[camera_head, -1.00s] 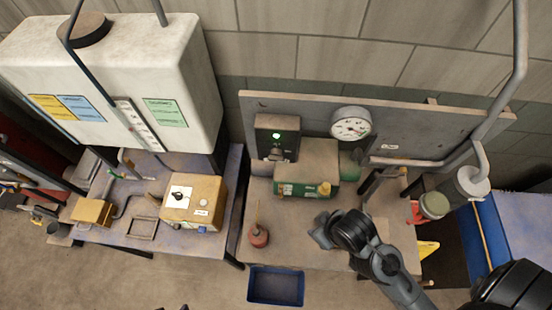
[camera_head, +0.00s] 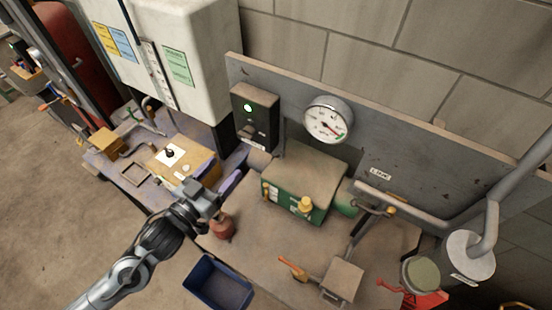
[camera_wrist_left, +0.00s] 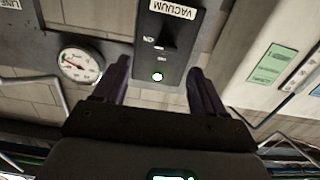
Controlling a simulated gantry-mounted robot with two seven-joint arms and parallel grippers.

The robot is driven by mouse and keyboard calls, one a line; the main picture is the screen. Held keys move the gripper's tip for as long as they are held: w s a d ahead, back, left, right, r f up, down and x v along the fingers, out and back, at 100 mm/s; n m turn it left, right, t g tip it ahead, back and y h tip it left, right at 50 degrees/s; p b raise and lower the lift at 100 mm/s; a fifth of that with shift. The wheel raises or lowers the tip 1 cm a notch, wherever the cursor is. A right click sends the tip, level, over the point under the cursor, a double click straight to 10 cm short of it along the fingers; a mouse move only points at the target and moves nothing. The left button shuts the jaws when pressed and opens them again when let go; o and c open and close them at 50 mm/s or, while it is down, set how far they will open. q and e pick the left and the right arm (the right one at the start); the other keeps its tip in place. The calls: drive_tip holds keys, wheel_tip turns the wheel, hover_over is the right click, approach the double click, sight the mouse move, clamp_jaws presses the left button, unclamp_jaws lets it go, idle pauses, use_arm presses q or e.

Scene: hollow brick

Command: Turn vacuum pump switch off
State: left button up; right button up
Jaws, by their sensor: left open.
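In the left wrist view the box (camera_wrist_left: 147,60) appears upside down, with a VACUUM label (camera_wrist_left: 173,8), a dark switch lever (camera_wrist_left: 168,40) and the glowing lamp (camera_wrist_left: 157,76). My left gripper (camera_head: 224,178) is open and empty, in front of and below the box. In the left wrist view its fingers (camera_wrist_left: 158,70) frame the box's lamp end, with the lever farther out. I cannot see contact. My right gripper is not in view.
A green pump (camera_head: 300,185) and a round gauge (camera_head: 328,120) stand right of the box. A red oil can (camera_head: 222,228) is close below my left gripper. A blue bin (camera_head: 218,284) is at the front.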

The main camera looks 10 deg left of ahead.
sight(244, 138)
use_arm(q)
drive_tip(key=x, duration=0.3)
drive_tip(key=p+x, duration=0.1)
drive_tip(key=x, duration=0.2)
drive_tip(key=a+r+p+x, duration=0.1)
drive_tip(key=x, duration=0.2)
drive_tip(key=shift+w, duration=0.6)
drive_tip(key=shift+w+d+f, duration=0.15)
drive_tip(key=shift+w+d, duration=0.15)
drive_tip(key=shift+w, duration=0.3)
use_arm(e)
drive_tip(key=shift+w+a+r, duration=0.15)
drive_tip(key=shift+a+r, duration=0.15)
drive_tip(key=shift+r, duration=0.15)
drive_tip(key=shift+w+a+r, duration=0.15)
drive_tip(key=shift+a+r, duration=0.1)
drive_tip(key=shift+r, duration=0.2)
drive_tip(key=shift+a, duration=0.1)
